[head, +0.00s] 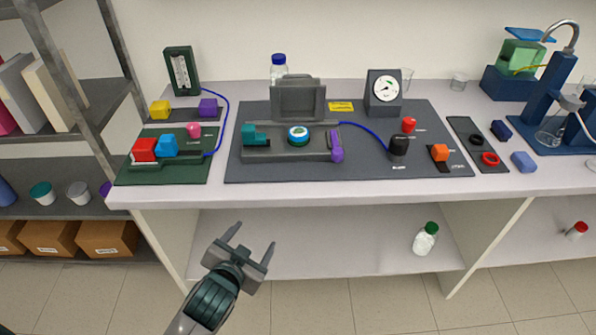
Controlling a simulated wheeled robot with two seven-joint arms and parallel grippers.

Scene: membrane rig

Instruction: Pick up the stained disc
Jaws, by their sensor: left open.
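My left gripper (255,236) is open and empty. It is in front of the bench's front edge, lower in the picture than the disc and well apart from it. My right gripper is not in view.
A teal block (255,134) and a purple knob (337,149) flank the disc on the rig. A blue cable (365,130) runs to a black knob (398,145). A gauge (384,90) stands behind. The bench's front edge (340,193) lies between gripper and rig.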

